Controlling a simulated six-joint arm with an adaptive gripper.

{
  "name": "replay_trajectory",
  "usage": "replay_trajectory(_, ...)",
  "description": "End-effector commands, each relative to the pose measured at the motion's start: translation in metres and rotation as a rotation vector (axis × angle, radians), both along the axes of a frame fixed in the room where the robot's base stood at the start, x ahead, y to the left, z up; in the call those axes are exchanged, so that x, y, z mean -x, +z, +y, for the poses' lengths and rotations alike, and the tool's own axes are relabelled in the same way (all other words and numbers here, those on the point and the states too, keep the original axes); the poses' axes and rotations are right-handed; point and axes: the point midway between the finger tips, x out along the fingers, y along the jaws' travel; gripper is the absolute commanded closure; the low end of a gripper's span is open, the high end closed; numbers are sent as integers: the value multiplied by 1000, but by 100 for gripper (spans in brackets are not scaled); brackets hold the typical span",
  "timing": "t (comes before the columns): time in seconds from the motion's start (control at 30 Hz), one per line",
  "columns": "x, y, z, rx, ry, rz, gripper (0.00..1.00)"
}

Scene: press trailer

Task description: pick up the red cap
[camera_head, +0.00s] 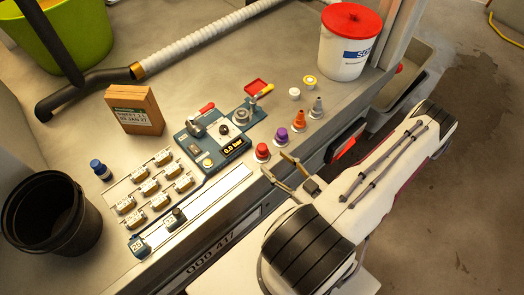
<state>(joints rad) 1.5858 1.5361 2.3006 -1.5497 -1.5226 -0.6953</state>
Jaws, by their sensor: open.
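The red cap (262,151) is a small red knob-like piece at the near end of a short row on the bench, close to its right edge. My gripper (276,164) is open. Its two thin fingers are spread just below and right of the red cap, with one fingertip near its right side and the other lower left. The cap seems to stand outside the fingers, and no contact shows. I cannot tell the height of the fingertips above the bench.
A purple cap (282,134), an orange cone (298,117) and a grey cone (317,107) stand behind the red cap. A blue gauge panel (212,145) lies left. A white bucket with a red lid (346,55) stands at the back right. A black bucket (20,215) is far left.

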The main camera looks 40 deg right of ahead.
Motion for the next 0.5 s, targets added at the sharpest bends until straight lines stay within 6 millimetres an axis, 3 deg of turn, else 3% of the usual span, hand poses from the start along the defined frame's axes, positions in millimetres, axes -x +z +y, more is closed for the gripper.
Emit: replay_trajectory(0.5, -20, -1, 0, 0, 1, -1, 50)
